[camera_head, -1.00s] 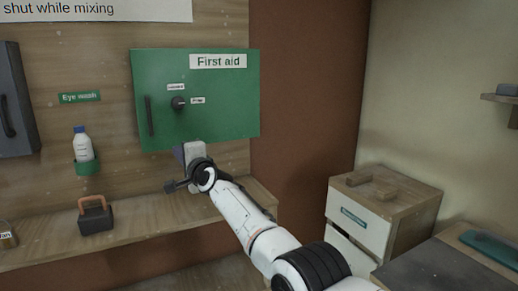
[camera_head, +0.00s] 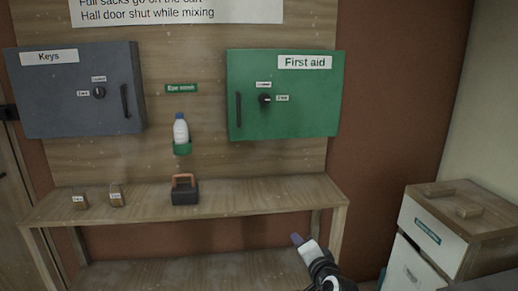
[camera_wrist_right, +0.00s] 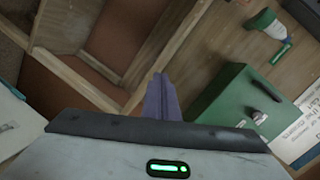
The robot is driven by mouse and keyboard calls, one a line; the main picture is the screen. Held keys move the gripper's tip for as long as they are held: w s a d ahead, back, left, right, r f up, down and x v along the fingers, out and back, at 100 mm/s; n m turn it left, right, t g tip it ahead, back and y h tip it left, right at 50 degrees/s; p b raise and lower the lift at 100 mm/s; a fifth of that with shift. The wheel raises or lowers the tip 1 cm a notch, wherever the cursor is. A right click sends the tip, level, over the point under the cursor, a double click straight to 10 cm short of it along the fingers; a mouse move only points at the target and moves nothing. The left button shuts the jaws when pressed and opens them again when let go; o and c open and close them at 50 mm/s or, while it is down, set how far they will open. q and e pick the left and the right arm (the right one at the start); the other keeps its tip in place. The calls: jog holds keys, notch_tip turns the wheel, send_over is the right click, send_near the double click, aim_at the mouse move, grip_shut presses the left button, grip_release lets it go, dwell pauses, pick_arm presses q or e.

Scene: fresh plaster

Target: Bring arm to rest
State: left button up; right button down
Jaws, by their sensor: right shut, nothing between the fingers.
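My right gripper (camera_head: 298,240) shows at the bottom of the head view, below the green First aid cabinet and in front of the wooden shelf's right end. Its fingers are shut and empty, apart from everything around them. In the right wrist view the closed fingers (camera_wrist_right: 160,98) point toward the wooden frame of the shelf. My left gripper is in neither view.
The green First aid cabinet (camera_head: 285,110) and grey Keys cabinet (camera_head: 70,110) hang closed on the wall. An eye wash bottle (camera_head: 181,132) hangs between them. A drawer unit (camera_head: 480,235) stands at right.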

jog(key=s+d+f+n+g+h, duration=0.1)
jog(key=s+d+f+n+g, duration=0.15)
jog(key=s+f, duration=0.7)
jog(key=s+d+f+n+g, duration=0.1)
jog(key=s+d+f+n, duration=0.15)
jog(key=s+f, duration=0.7)
jog(key=s+f+n+g, duration=0.2)
jog(key=s+n, duration=0.5)
jog(key=s, duration=2)
jog(key=shift+f+g, duration=0.2)
jog(key=shift+g, duration=0.15)
